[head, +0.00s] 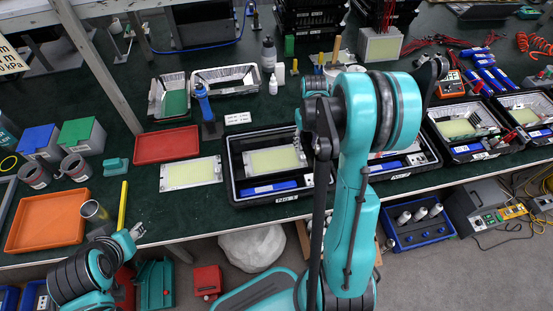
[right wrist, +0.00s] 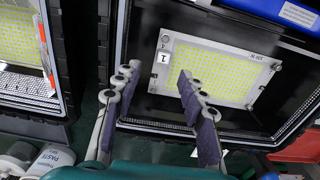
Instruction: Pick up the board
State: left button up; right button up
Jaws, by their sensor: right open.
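A board (head: 272,161), a pale plate with a yellow LED field, lies in a black housing (head: 233,187) at the middle of the bench. In the right wrist view the same board (right wrist: 220,72) shows with a label "1" in its black housing (right wrist: 140,30). My right gripper (right wrist: 158,74) is open and empty above the near edge of this board, fingers apart. In the head view its fingers (head: 301,148) are small and partly hidden by my arm. A second board (head: 191,173) lies flat on the bench to the left. My left gripper (head: 138,230) hovers at the bench's front left; its jaw opening is unclear.
A blue bar (head: 268,188) lies in the housing beside the board. Further housings with boards (head: 461,127) stand to the right. A red tray (head: 167,144), an orange tray (head: 45,222) and a blue-handled tool (head: 203,103) stand left. White bottles (head: 273,85) stand behind.

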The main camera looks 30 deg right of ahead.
aim_at(303, 156)
jog(key=f+b, duration=0.3)
jog(key=f, duration=0.4)
jog(key=shift+a, duration=0.2)
jog(key=shift+r, duration=0.1)
grip_shut()
